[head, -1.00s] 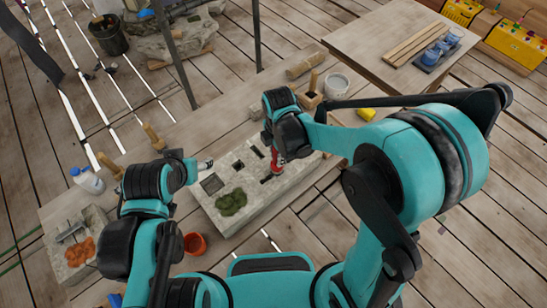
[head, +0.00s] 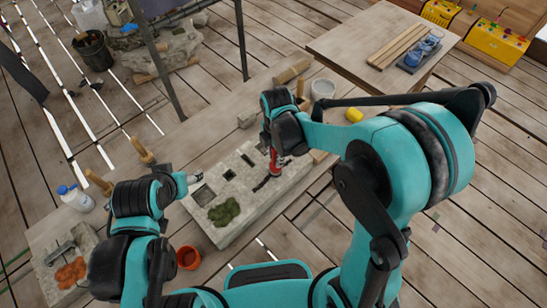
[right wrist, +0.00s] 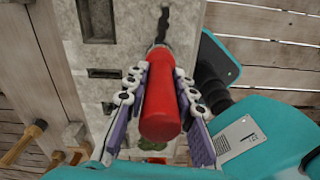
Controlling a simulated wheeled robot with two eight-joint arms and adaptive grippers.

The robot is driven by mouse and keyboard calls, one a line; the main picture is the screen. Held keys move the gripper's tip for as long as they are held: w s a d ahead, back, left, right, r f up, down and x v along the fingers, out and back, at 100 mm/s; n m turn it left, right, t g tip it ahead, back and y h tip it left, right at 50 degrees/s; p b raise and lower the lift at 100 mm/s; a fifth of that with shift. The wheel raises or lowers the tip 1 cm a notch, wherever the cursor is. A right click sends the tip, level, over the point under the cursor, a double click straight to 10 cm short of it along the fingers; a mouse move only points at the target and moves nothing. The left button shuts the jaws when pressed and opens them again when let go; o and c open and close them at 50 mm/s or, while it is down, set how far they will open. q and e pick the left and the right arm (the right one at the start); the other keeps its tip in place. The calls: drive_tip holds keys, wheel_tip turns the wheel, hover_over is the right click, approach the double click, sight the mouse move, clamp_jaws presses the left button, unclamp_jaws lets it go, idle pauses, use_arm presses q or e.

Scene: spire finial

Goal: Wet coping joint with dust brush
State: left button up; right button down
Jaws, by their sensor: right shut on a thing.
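The pale coping stone (head: 245,196) lies on the planks, with several dark rectangular recesses and a green moss clump (head: 224,212) on top. My right gripper (head: 276,152) is over its right half, shut on a red-handled tool that I take as the dust brush (head: 277,164). In the right wrist view the brush's red handle (right wrist: 160,112) sits between both finger pads, and its dark twisted end points at the stone (right wrist: 122,50). Whether that end touches the stone is unclear. My left gripper (head: 190,178) is by the stone's left end; its jaw opening is too small to judge.
An orange pot (head: 190,258) stands in front of the stone. A white tub (head: 323,88), a yellow block (head: 354,115) and small blocks lie behind it. A bottle (head: 75,198) and wooden-handled tools stand left. A table (head: 345,45) is at back right.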

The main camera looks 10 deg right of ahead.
drive_tip(key=w+d, duration=0.2)
drive_tip(key=shift+d, duration=0.35)
drive_tip(key=shift+w+d+b, duration=0.4)
drive_tip(key=shift+w+d, duration=0.35)
drive_tip(key=shift+d, duration=0.35)
wheel_tip(320, 180, up, 7)
drive_tip(key=p, duration=0.5)
drive_tip(key=shift+f, duration=0.1)
idle(0.5)
